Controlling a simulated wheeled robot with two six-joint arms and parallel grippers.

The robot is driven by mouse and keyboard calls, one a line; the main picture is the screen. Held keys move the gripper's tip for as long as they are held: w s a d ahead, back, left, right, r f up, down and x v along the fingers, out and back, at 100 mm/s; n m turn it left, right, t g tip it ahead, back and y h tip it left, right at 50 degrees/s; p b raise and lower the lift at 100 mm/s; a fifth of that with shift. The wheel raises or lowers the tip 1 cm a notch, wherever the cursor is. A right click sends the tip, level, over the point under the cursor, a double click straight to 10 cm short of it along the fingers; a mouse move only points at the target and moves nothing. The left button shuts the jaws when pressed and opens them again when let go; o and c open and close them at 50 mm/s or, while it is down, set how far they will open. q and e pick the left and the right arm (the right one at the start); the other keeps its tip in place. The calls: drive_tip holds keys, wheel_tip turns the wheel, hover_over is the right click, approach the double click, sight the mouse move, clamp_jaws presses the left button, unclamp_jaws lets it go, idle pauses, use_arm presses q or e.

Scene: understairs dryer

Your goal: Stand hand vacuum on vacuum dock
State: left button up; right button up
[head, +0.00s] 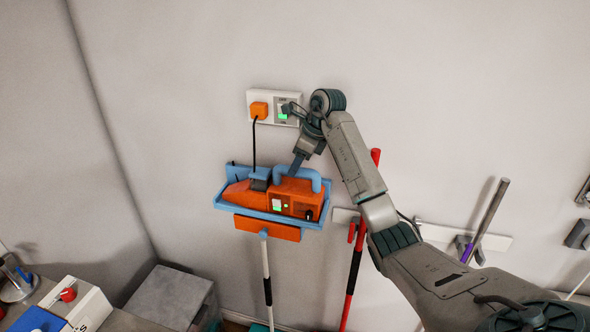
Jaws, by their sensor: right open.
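The orange hand vacuum (278,199), with a light blue handle on top, lies lengthwise in the blue vacuum dock (268,217) on the wall. The dock's front rim crosses the vacuum's lower edge. A small green light shows on the vacuum's side. My right gripper (295,166) is open and points down at the vacuum's handle from above. One finger overlaps the handle in the picture; I cannot tell whether it touches. My left gripper is not in view.
A white wall socket (291,94) with an orange plug (259,109) is above the dock, close to my right wrist. A black cable hangs from the plug. A red pole (352,277) and a white pole (266,274) stand below. A grey box (171,296) is lower left.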

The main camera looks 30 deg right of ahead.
drive_tip(key=p+v, duration=0.1)
drive_tip(key=v, duration=0.3)
drive_tip(key=shift+r, duration=0.3)
drive_tip(key=p+v, duration=0.4)
drive_tip(key=shift+s+r, duration=0.15)
drive_tip(key=shift+s, duration=0.05)
